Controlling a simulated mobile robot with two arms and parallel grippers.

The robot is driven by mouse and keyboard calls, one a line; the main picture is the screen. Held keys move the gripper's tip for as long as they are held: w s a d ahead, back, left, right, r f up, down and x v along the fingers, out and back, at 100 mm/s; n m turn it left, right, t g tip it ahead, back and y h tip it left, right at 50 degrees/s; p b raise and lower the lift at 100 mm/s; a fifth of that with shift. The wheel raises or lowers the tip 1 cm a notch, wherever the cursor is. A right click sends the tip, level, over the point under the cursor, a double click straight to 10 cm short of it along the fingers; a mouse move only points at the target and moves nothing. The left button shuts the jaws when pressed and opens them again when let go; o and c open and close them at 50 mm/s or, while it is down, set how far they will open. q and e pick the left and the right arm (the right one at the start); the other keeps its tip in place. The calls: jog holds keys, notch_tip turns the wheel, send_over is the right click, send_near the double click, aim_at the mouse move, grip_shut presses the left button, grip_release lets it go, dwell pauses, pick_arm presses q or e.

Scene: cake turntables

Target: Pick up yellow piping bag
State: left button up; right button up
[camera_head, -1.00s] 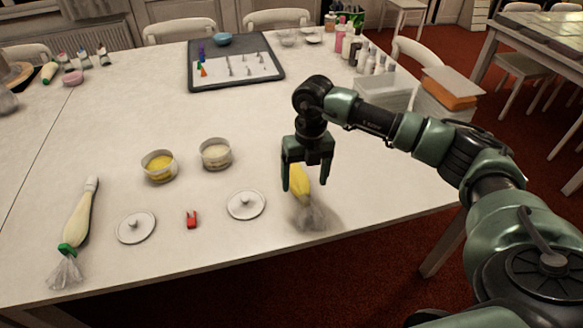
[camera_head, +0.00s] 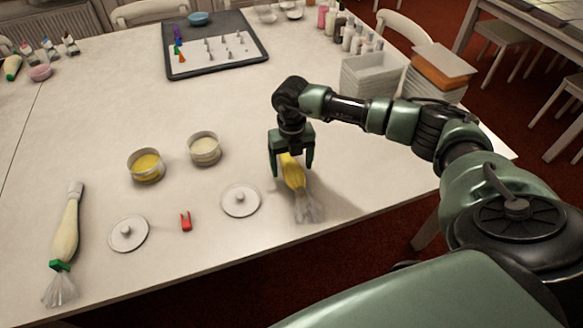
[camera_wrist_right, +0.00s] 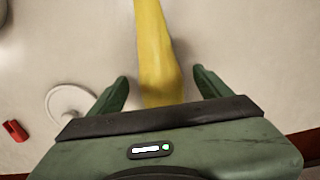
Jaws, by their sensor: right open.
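The yellow piping bag (camera_head: 293,174) lies on the white table near its front edge, its clear crumpled end toward the edge. My right gripper (camera_head: 291,174) is over the bag's far part, pointing down, with its fingers apart. In the right wrist view the yellow bag (camera_wrist_right: 158,60) runs between the two open fingers (camera_wrist_right: 160,84), with a gap on each side. The bag's lower part there is hidden behind the gripper body. My left gripper is not in view.
A white lid (camera_head: 240,201) lies just left of the bag, with a red clip (camera_head: 186,222) and another lid (camera_head: 128,234) beyond. Two bowls (camera_head: 146,166) (camera_head: 204,149) stand behind. A cream piping bag (camera_head: 66,228) lies at far left. Stacked trays (camera_head: 368,76) stand at the back right.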

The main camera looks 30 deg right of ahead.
aim_at(292, 164)
jog(key=c, duration=0.9)
notch_tip(292, 164, up, 20)
jog(key=shift+b, duration=1)
